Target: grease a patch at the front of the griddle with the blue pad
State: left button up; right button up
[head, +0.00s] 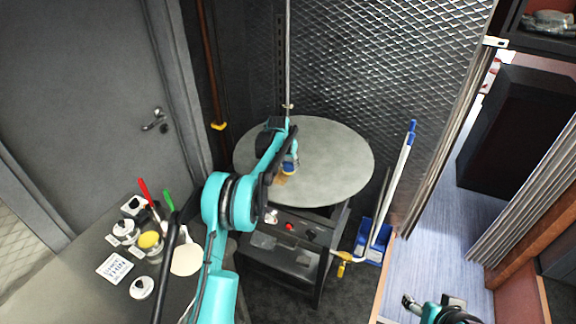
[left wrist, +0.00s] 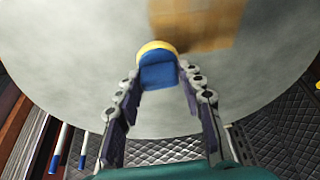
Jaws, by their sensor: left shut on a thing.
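The round grey griddle (head: 335,165) stands ahead in the head view, and its pale surface (left wrist: 75,50) fills the upper left wrist view. My left gripper (head: 289,161) is over its front half, shut on the blue pad (left wrist: 158,72), which has a yellow edge. The pad also shows small in the head view (head: 289,169). A glossy brown-orange patch (left wrist: 200,22) lies on the griddle beside the pad; it is partly hidden by my arm in the head view (head: 280,180). Whether the pad touches the surface is unclear. My right gripper (head: 412,305) is at the bottom right, its jaws too small to judge.
A side table (head: 65,260) at left holds several small pots, a red-handled and a green-handled tool, and a yellow-topped jar (head: 149,241). A control panel with a red button (head: 290,227) is under the griddle.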

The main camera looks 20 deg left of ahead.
aim_at(289, 163)
pick_arm(q)
jog(key=r, duration=0.1)
jog(key=r+p, duration=0.1)
jog(key=shift+d+r, duration=0.2)
jog(key=shift+r, duration=0.2)
jog(key=shift+a+r+p, duration=0.1)
jog(key=shift+r+p, duration=0.5)
jog(key=shift+r, duration=0.4)
